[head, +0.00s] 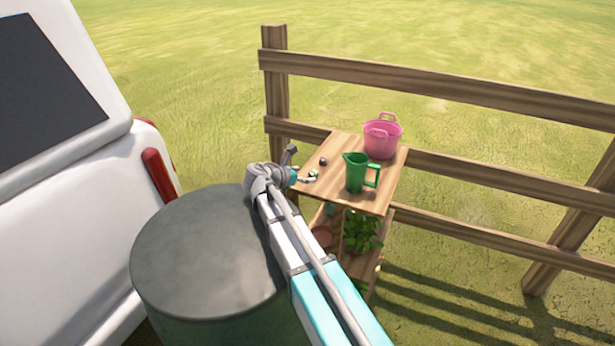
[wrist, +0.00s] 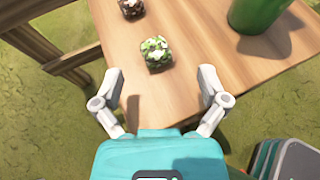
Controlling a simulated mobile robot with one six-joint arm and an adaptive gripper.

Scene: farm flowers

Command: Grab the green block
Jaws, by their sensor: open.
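The green block (wrist: 156,54) is a small cube with a mottled green and white surface. It sits on the wooden table top (wrist: 195,85) near the edge closest to me. In the head view it is a tiny pale green spot (head: 313,173) beside my gripper. My gripper (wrist: 162,78) is open and empty, its two pale fingers spread wide over the table's near edge. The block lies just beyond the fingertips, roughly centred between them, and nothing touches it. In the head view my gripper (head: 306,179) is at the table's left side, partly hidden by my arm.
A brown mottled block (wrist: 131,8) lies farther back on the table. A green pitcher (head: 357,173) and a pink bucket (head: 382,138) stand to the right. A wooden fence (head: 440,92) runs behind. A large dark green barrel (head: 205,255) stands left of my arm.

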